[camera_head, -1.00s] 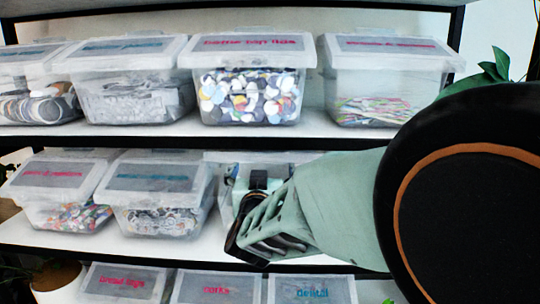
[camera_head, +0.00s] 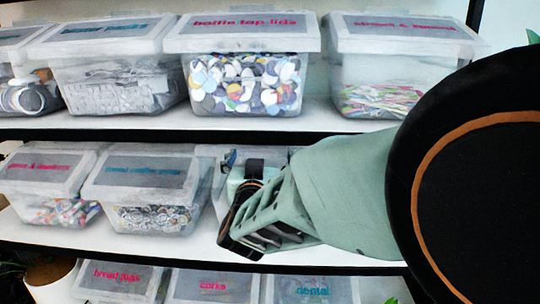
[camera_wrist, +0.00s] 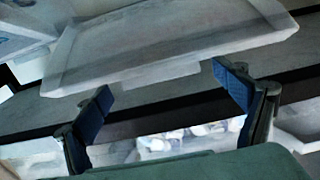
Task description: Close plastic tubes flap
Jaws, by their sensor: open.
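A clear bin (camera_head: 214,196) stands on the middle shelf behind my gripper (camera_head: 231,165), its label and most of its front hidden by my wrist in the head view. In the wrist view, a pale translucent lid (camera_wrist: 160,45) with a small tab at its near edge fills the upper middle. My gripper's two blue-padded fingers (camera_wrist: 165,98) are spread wide apart, one near each side of the tab, with nothing between the pads. Contact with the lid cannot be told. I cannot read which bin this is.
Bottle top lids bin (camera_head: 245,85) and other lidded bins stand on the upper shelf (camera_head: 340,117). Two bins (camera_head: 140,190) stand left on the middle shelf (camera_head: 200,245). Labelled bins (camera_head: 212,286) sit below. Dark shelf edges (camera_head: 100,136) run across.

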